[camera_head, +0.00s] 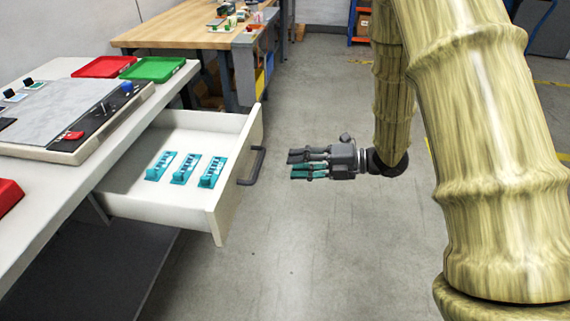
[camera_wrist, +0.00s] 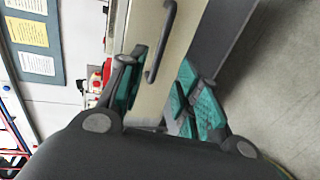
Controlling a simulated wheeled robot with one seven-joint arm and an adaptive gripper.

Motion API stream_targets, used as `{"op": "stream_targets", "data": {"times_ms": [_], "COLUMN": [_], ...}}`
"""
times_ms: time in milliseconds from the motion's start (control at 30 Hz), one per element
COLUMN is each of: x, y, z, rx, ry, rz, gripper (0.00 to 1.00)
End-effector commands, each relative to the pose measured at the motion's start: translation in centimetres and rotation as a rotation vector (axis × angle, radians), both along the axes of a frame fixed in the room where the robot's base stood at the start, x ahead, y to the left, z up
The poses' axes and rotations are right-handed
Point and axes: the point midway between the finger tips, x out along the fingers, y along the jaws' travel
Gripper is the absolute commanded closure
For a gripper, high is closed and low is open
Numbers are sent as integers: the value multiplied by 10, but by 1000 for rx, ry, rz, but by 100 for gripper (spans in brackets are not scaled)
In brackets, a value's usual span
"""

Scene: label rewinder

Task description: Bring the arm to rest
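My gripper (camera_head: 292,164) hangs in the free space to the right of the open drawer, pointing left toward its front. The fingers are dark with teal pads. In the wrist view my gripper (camera_wrist: 164,62) shows its fingers spread apart with nothing between them. The white drawer (camera_head: 222,225) is pulled out from under the table. Its dark handle (camera_head: 252,167) is left of my fingertips, with a gap between them. The handle also shows beyond the fingers in the wrist view (camera_wrist: 158,45).
Several teal slotted pieces (camera_head: 185,169) lie in the drawer. The white table (camera_head: 42,215) at left carries a grey-topped machine (camera_head: 55,110), a red tray (camera_head: 104,66) and a green tray (camera_head: 152,69). A wooden workbench (camera_head: 175,31) stands behind. The floor (camera_head: 310,255) below my gripper is clear.

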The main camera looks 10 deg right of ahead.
Motion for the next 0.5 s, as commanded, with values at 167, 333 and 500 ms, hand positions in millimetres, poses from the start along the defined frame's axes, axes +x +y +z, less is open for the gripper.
{"op": "stream_targets", "data": {"times_ms": [167,333,500], "x": [-3,-4,-3], "y": [-7,-8,-7], "z": [2,2,2], "rx": [1,0,0], "ry": [0,0,0], "rz": [1,1,1], "gripper": [66,66,66]}}
